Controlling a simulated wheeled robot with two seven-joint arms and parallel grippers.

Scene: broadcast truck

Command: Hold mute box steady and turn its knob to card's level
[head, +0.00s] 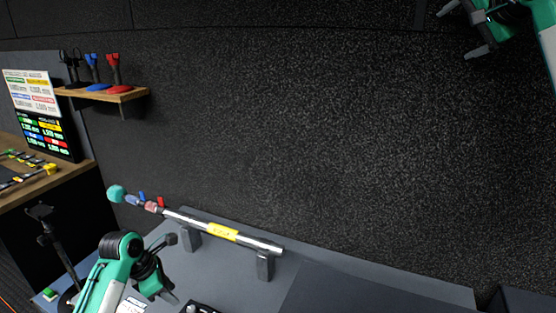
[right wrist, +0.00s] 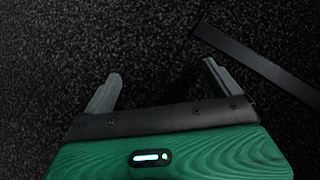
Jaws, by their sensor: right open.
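A dark box with a pale knob (head: 191,309), probably the mute box, shows only in part at the bottom edge of the head view. Its setting cannot be read. A white printed card (head: 133,305) lies to its left, partly cut off and too small to read. My left gripper (head: 166,268) is low over the desk, above and left of the box; its jaws are dark and their gap is unclear. My right gripper (head: 466,30) is open and empty, high at the upper right by the dark wall. It also shows open in the right wrist view (right wrist: 160,85).
A boom pole (head: 222,232) with a yellow label rests on two grey stands on the desk (head: 235,285). A shelf (head: 105,95) holds microphones at the left, beside a lit screen (head: 45,132). A small black stand (head: 55,240) rises left of my left arm.

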